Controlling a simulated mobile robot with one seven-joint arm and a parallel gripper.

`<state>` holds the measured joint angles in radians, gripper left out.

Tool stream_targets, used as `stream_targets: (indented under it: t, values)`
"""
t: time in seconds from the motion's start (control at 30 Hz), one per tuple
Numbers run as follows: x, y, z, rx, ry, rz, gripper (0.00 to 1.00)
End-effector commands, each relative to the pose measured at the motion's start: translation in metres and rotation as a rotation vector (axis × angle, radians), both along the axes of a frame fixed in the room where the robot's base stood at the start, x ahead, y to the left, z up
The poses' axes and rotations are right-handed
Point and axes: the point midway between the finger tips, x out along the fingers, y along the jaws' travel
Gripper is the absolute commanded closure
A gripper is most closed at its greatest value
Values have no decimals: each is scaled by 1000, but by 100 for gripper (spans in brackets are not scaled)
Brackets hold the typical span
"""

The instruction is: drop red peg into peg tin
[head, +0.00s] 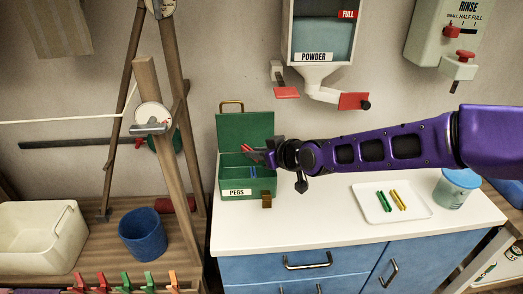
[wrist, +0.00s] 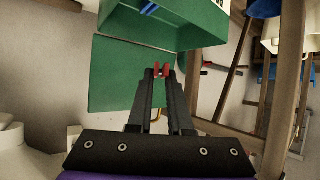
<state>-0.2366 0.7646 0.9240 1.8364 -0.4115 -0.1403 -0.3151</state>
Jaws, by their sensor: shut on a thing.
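The peg tin (head: 265,187) is a green box labelled PEGS on the white counter, with its lid (head: 246,129) raised at the back. My gripper (head: 257,154) reaches in from the right and is over the tin. It is shut on the red peg (head: 246,148), which sticks out past the fingertips. In the wrist view the red peg (wrist: 166,69) shows at the tips of my gripper (wrist: 161,75), with the green lid (wrist: 112,75) behind and the tin (wrist: 185,32) above in the picture. A blue peg (head: 252,172) lies inside the tin.
A white tray (head: 412,213) holds green and yellow pegs at the right of the counter, beside a light-blue tub (head: 457,189). The powder dispenser (head: 320,35) hangs above. A wooden frame (head: 170,150) stands to the left. The counter's front middle is clear.

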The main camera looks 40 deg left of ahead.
Motion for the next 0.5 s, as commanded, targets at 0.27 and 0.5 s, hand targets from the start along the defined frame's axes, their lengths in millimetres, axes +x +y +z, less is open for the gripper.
stream_targets:
  t: [0.27,0.5]
  values:
    - [0,0,-36,0,1,0,100]
    - [0,0,-42,0,1,0,100]
